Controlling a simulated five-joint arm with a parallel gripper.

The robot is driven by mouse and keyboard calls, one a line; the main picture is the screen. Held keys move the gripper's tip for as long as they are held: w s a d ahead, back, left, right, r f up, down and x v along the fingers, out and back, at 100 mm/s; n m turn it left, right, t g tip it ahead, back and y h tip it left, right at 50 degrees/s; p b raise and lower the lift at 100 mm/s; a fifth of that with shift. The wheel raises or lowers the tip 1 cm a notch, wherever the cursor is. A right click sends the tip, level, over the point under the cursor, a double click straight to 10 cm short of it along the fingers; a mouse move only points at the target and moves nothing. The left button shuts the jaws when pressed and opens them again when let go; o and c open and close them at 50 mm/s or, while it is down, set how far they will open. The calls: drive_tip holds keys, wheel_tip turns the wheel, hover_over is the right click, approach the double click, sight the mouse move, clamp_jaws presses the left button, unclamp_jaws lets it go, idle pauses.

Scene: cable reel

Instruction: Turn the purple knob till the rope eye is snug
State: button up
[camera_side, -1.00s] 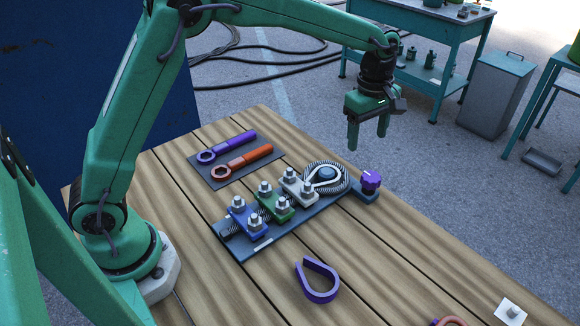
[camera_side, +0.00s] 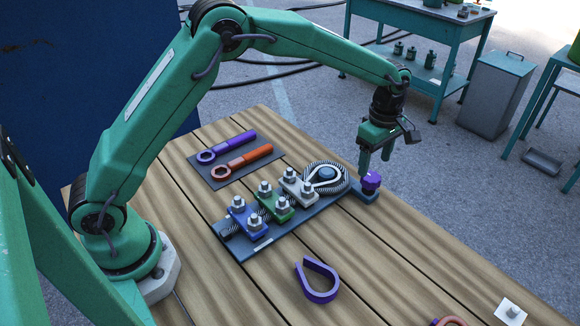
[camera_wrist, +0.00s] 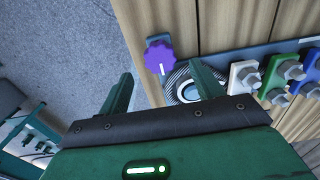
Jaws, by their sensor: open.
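The purple knob (camera_side: 371,181) stands on the end of the dark base plate (camera_side: 262,237) near the table's far right edge. In the wrist view the knob (camera_wrist: 159,57) has a lobed rim and a white mark pointing down the picture. Contact cannot be told.
White (camera_side: 299,186), green (camera_side: 274,207) and blue (camera_side: 245,219) clamps with nuts sit on the plate beside the rope eye. Purple (camera_side: 236,143) and orange (camera_side: 243,160) wrenches lie on a dark mat. A loose purple thimble (camera_side: 317,281) lies in front. The wooden table between is clear.

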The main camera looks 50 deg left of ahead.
sight(372, 176)
drive_tip(key=shift+f, duration=2.25)
drive_tip(key=c, duration=1)
